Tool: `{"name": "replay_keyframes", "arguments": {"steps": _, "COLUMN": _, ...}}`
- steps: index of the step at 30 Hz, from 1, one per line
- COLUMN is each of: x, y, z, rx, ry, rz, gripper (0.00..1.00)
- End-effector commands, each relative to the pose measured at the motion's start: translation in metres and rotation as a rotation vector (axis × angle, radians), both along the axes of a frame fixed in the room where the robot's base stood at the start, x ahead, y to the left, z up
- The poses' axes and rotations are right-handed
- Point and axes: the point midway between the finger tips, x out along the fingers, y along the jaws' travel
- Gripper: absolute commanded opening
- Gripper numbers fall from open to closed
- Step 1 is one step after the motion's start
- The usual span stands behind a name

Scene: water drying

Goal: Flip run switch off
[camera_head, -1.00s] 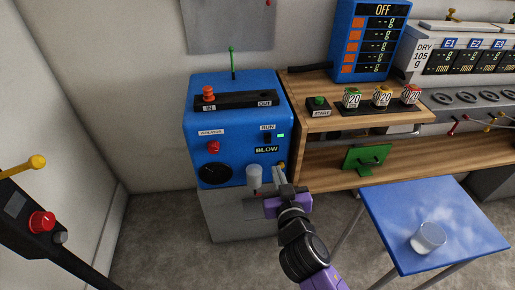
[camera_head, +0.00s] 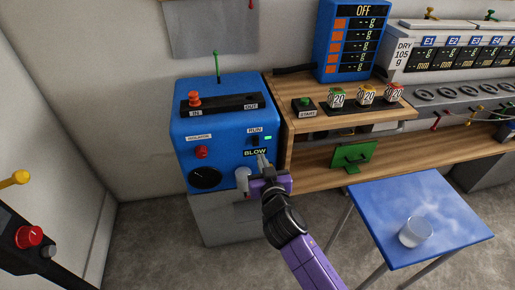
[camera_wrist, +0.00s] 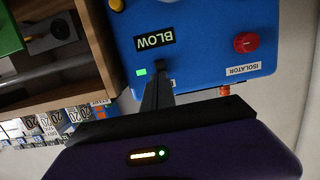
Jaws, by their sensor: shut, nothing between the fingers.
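The blue control box (camera_head: 225,118) stands at the left in the head view. Its run switch (camera_head: 254,141) is a small black lever under the RUN label, beside a lit green lamp (camera_head: 268,138). My gripper (camera_head: 262,157) is shut and empty, its fingertips just below the switch by the BLOW label (camera_head: 255,153). In the wrist view, which is upside down, the shut fingers (camera_wrist: 158,88) point at the panel beside the green lamp (camera_wrist: 142,72). A dark shape at their tips may be the switch; I cannot tell if they touch it. The fingers hide the RUN label there.
A red isolator knob (camera_head: 201,152), a black dial (camera_head: 205,178) and a white cylinder (camera_head: 242,178) are also on the box front. A wooden bench (camera_head: 310,147) stands right of it. A blue table (camera_head: 450,215) with a clear cup (camera_head: 415,231) is at lower right.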

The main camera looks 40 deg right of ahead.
Motion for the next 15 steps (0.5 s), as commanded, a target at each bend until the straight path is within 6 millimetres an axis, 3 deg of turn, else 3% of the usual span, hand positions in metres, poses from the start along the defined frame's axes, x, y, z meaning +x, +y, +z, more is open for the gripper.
{"name": "replay_keyframes", "arguments": {"steps": 7, "x": 0.036, "y": -0.025, "z": -0.006, "rx": 0.0, "ry": -0.001, "rz": -0.002, "gripper": 0.0}}
{"name": "replay_keyframes", "arguments": {"steps": 15, "x": 0.053, "y": -0.036, "z": -0.011, "rx": 0.001, "ry": 0.001, "rz": 0.0, "gripper": 0.0}}
